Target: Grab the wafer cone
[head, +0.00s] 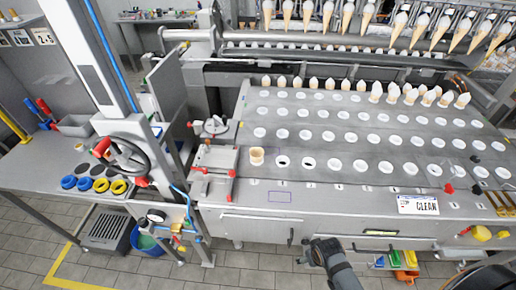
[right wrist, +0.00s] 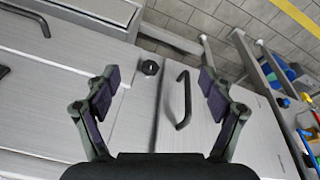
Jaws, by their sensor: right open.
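A tan wafer cone (head: 257,156) stands upright at the left end of the front row of holes in the grey machine plate (head: 230,190). Only its upper part shows above the plate. My right gripper (head: 312,250) is in front of the machine, below and to the right of the cone and well apart from it. In the right wrist view the right gripper (right wrist: 157,82) is open with nothing between its fingers; that view shows cabinet fronts, not the cone. My left gripper is not in view.
A red-handled clamp fixture (head: 214,172) stands close left of the cone. Filled cones (head: 420,96) stand along the back. A "CLEAN" sign (head: 418,205) lies at the right.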

